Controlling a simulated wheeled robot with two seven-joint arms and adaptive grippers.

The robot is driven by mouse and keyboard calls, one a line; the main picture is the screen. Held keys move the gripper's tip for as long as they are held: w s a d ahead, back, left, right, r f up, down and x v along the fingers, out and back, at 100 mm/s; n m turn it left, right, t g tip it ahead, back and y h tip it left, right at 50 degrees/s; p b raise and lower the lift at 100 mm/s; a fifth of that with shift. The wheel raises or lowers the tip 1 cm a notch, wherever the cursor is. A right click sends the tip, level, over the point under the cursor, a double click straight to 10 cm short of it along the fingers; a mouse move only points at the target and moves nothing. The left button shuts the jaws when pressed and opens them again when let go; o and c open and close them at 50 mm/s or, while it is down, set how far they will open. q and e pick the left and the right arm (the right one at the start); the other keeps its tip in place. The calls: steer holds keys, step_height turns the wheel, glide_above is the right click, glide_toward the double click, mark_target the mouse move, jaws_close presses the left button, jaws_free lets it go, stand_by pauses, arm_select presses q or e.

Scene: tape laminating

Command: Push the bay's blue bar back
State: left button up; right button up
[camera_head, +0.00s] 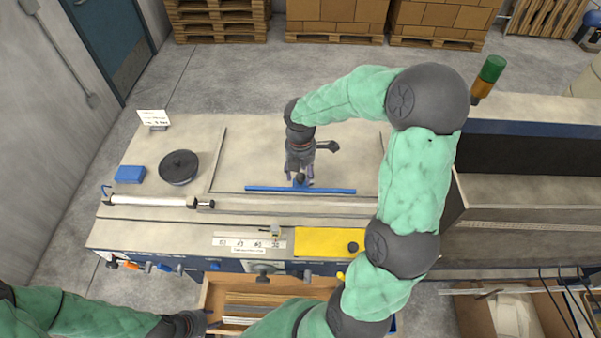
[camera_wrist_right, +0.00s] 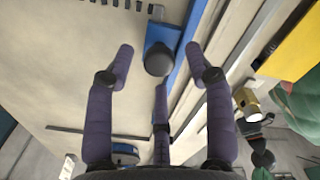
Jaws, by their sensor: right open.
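The bay's blue bar (camera_head: 330,191) lies left to right along the front of the bay on the table. In the right wrist view the bar (camera_wrist_right: 187,45) runs up the picture, with a blue block and a dark round knob (camera_wrist_right: 159,61) at its side. My right gripper (camera_head: 301,184) points down over the middle of the bar. Its purple fingers (camera_wrist_right: 159,62) are open, spread to either side of the knob, and hold nothing; whether they touch it I cannot tell. My left gripper (camera_head: 208,322) is at the bottom, near the open drawer, its fingers too unclear to judge.
A black round reel (camera_head: 179,166) and a blue box (camera_head: 130,174) stand at the left. A white roller (camera_head: 150,201) lies before them. A yellow plate (camera_head: 322,242) is at the front edge. An open drawer (camera_head: 209,294) juts out below. The bay behind the bar looks clear.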

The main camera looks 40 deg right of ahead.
steer(key=shift+f, duration=0.45)
jaws_close()
steer(key=w+d, duration=0.2)
steer(key=w+d+p, duration=0.1)
steer(key=w+d, duration=0.1)
steer(key=w, duration=0.1)
steer(key=w+d+p, duration=0.1)
steer(key=w+d, duration=0.2)
steer(key=shift+w+r, duration=0.1)
steer(key=w+d, duration=0.1)
steer(key=w, duration=0.1)
steer(key=w+d, duration=0.2)
steer(key=shift+d, duration=0.1)
arm_select(q)
steer(key=shift+w+d+r, duration=0.35)
steer(key=shift+w+r, duration=0.05)
steer(key=shift+r, duration=0.25)
steer(key=shift+w+d+r, duration=0.3)
steer(key=shift+w+r, duration=0.1)
steer(key=shift+r, duration=0.2)
arm_select(e)
steer(key=shift+s, duration=0.1)
jaws_free()
